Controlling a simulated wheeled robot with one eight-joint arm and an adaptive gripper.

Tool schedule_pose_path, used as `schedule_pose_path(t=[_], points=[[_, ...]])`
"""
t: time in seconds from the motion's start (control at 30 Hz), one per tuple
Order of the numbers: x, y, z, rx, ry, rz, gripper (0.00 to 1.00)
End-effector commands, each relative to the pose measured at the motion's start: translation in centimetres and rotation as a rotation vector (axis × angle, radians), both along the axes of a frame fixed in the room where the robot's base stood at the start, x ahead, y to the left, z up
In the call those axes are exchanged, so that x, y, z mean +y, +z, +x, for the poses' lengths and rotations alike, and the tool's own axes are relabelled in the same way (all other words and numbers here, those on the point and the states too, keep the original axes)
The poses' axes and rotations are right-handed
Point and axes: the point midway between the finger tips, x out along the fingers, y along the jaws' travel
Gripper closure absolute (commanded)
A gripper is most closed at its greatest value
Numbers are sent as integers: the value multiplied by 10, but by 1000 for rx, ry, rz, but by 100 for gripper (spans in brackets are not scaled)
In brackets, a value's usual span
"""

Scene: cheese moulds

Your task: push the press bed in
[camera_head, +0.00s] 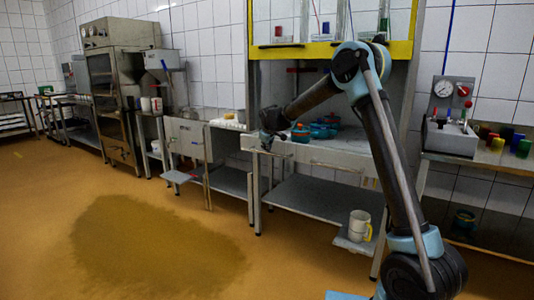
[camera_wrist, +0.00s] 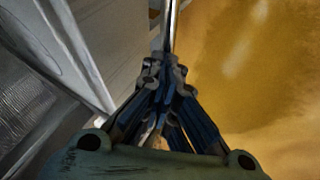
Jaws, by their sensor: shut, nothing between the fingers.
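The press with a yellow frame (camera_head: 330,50) stands at the centre back. Its pale bed (camera_head: 325,156) looks like the bench-height surface below the frame, its front edge towards me; I cannot tell how far out it sits. Blue and orange-topped pots (camera_head: 318,131) stand on or behind it. My gripper (camera_head: 267,140) is at the bed's front left corner, pointing down. In the wrist view my gripper (camera_wrist: 164,78) is shut and empty, beside a pale panel (camera_wrist: 95,40). A thin metal bar (camera_wrist: 170,25) shows just beyond the fingertips; contact is unclear.
A lower shelf (camera_head: 315,200) runs under the bed, with a white mug (camera_head: 360,225) on a small ledge at its right. A side table at right holds a gauge unit (camera_head: 450,115) and coloured cups (camera_head: 510,142). Open floor (camera_head: 160,245) lies at front left.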

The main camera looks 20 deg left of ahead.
Motion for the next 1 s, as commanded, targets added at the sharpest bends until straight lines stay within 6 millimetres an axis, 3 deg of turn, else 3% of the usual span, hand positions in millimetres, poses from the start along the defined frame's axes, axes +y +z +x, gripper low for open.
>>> schedule_pose_path(t=[0.2, 0.5, 0.8, 1.0], points=[[-17, -1, 62, -1, -3, 0, 100], [-35, -1, 134, 0, 0, -1, 100], [-46, -2, 180, 0, 3, -1, 100], [-43, 0, 189, -2, 9, 1, 100]])
